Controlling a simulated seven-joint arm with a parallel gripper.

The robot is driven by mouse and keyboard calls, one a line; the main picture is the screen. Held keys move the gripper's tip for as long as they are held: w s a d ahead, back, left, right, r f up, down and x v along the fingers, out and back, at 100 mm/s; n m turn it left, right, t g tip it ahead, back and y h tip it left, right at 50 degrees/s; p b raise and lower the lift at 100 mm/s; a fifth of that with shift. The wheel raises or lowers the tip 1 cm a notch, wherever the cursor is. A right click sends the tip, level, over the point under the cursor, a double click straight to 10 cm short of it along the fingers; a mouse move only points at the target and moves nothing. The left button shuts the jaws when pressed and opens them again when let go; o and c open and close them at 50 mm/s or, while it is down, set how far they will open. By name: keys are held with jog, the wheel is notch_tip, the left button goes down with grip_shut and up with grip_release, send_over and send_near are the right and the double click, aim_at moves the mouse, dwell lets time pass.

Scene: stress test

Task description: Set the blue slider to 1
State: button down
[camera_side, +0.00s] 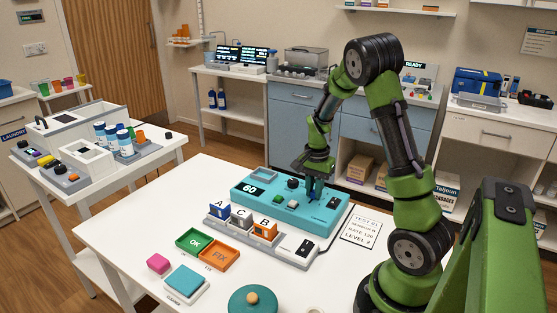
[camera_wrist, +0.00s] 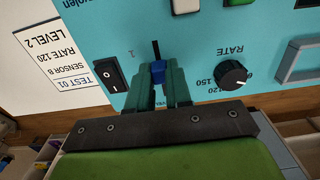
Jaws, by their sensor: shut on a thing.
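The blue slider (camera_wrist: 158,73) is a small knob in a dark vertical slot on the teal test panel (camera_side: 262,203). My gripper (camera_wrist: 157,78) is shut on the slider, with one finger on each side of it. The dark slot shows above the knob in the wrist view, with a "1" mark to its left. Other marks along the slot are hidden behind my fingers. In the side view my gripper (camera_side: 315,184) points down at the right part of the panel, and the slider cannot be made out clearly there.
The panel carries a display reading 60, a black RATE knob (camera_wrist: 231,75) and a black rocker switch (camera_wrist: 109,75) close beside my fingers. A card (camera_side: 362,232) reads TEST 01, SENSOR B, RATE 120, LEVEL 2. Blocks A, C, B stand in a rack (camera_side: 216,224) before the panel.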

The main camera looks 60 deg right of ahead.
jog(key=shift+a, duration=1.4)
jog(key=c, duration=1)
grip_release()
jog(key=shift+c, duration=0.2)
notch_tip(320, 180, up, 17)
